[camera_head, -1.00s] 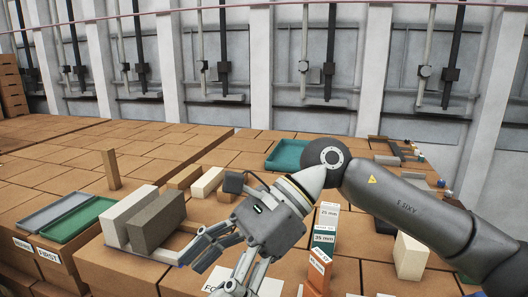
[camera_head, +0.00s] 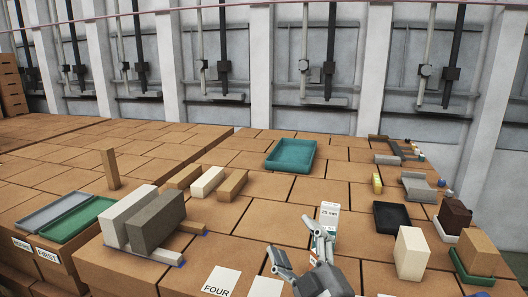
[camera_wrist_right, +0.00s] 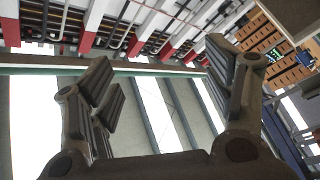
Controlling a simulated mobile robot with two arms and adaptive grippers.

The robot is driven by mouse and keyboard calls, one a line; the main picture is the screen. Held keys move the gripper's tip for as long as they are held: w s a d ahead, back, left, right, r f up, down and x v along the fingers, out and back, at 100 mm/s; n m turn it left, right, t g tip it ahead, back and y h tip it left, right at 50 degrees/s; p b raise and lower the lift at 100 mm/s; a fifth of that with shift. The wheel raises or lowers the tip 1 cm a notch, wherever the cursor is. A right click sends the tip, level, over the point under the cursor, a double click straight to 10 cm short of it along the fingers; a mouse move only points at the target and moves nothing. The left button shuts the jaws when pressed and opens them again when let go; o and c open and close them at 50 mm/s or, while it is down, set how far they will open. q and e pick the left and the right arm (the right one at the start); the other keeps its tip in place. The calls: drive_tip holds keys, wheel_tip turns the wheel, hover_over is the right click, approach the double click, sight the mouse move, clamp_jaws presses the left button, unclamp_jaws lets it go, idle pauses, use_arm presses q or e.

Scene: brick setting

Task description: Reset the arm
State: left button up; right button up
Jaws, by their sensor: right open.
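My right gripper (camera_head: 300,250) shows at the bottom of the head view, right of centre, with its fingers spread and nothing between them. It is in front of the white block labelled 25 mm (camera_head: 328,217) and partly covers what lies behind it. In the right wrist view, my right gripper (camera_wrist_right: 165,95) also has its fingers wide apart and empty, with walls and ceiling structure beyond. My left gripper is not in view.
A grey block and a white block (camera_head: 128,215) stand at the left. A teal tray (camera_head: 291,157) lies further back. A black tray (camera_head: 391,217), a cream block (camera_head: 411,253) and a brown block (camera_head: 478,252) are at the right. A FOUR card (camera_head: 222,281) lies in front.

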drive_tip(key=s+d+f+m+g+h, duration=0.2)
drive_tip(key=s+d+f+m+g, duration=0.1)
drive_tip(key=f, duration=0.4)
drive_tip(key=s+d+f+m+g+h, duration=0.2)
drive_tip(key=s+d+f, duration=0.2)
drive_tip(key=f, duration=0.4)
drive_tip(key=s+d+f+m+g+h, duration=0.2)
drive_tip(key=s+d+f+m+g, duration=0.1)
drive_tip(key=f, duration=0.4)
drive_tip(key=s+d+f+m+g, duration=0.2)
drive_tip(key=s+f+g, duration=0.25)
drive_tip(key=s, duration=0.45)
drive_tip(key=s+d+f+m+g, duration=0.1)
drive_tip(key=s+d+f+g, duration=0.15)
drive_tip(key=s+f, duration=0.5)
drive_tip(key=s+f+g+b, duration=0.25)
drive_tip(key=f+b, duration=0.35)
drive_tip(key=f, duration=2.4)
drive_tip(key=s+d+f+b, duration=0.1)
drive_tip(key=s+f+b, duration=0.1)
drive_tip(key=s+f, duration=0.6)
drive_tip(key=s+d+f+h+b, duration=0.1)
drive_tip(key=s+f+b, duration=0.1)
drive_tip(key=s+f, duration=0.7)
wheel_tip(320, 180, down, 4)
drive_tip(key=shift+d+f+g, duration=0.1)
drive_tip(key=shift+d+g, duration=0.1)
drive_tip(key=shift+g, duration=0.25)
